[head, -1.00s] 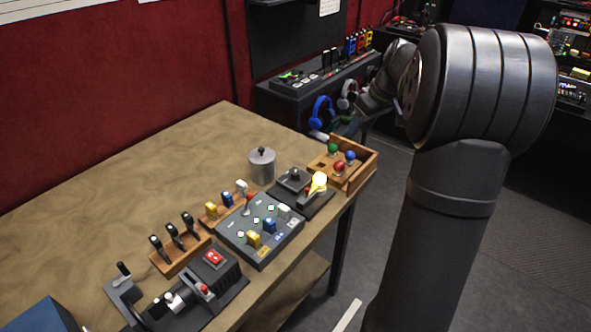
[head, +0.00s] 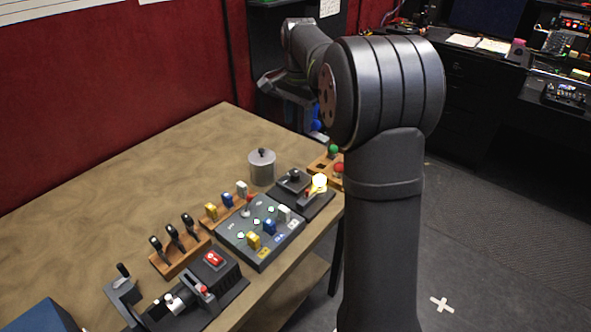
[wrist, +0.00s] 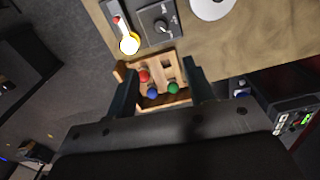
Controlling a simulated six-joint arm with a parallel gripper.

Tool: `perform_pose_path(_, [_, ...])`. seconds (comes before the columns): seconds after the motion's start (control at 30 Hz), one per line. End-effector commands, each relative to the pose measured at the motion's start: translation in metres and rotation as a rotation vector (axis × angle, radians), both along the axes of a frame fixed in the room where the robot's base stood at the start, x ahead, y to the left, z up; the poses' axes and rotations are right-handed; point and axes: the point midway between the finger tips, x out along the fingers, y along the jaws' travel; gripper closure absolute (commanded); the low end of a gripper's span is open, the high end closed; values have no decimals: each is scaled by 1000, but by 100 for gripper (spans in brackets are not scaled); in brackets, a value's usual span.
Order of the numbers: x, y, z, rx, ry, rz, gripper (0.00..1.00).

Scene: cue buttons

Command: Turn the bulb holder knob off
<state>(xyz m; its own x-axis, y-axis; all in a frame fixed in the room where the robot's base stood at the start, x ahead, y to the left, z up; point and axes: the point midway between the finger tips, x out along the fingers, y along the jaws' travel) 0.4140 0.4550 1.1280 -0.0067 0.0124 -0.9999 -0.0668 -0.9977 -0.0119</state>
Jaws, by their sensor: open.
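In the head view my arm reaches over the table's far right corner, and the fingertips are not clear.
The wooden tray (wrist: 120,70) holds red, blue and green balls. A metal canister (head: 262,168) stands behind the bulb holder. A button panel (head: 245,240), lever block (head: 180,258) and red-switch box (head: 228,272) line the front edge. The table's back left (head: 120,190) is clear.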

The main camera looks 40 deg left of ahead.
Motion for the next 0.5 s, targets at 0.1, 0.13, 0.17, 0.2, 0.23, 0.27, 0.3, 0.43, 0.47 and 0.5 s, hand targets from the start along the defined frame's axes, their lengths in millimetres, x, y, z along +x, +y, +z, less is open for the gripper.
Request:
perform_pose_path(0.1, [-4,4,1,-12,-6,-52,52])
perform_pose_path(0.13, [-4,5,0,-13,-6,-58,52])
perform_pose_path(0.17, [-4,5,-1,-14,-6,-63,52])
perform_pose_path(0.2, [-4,5,-4,-15,-6,-66,52])
perform_pose_path(0.23, [-4,5,-6,-15,-6,-67,52])
perform_pose_path(0.27, [-4,5,-10,-16,-5,-67,52])
perform_pose_path(0.3, [-5,5,-15,-16,-5,-66,52])
perform_pose_path(0.43, [-5,4,-40,-17,-3,-65,52])
perform_pose_path(0.47, [-5,4,-47,-17,-3,-65,52])
perform_pose_path(0.5, [-5,4,-55,-17,-4,-65,52])
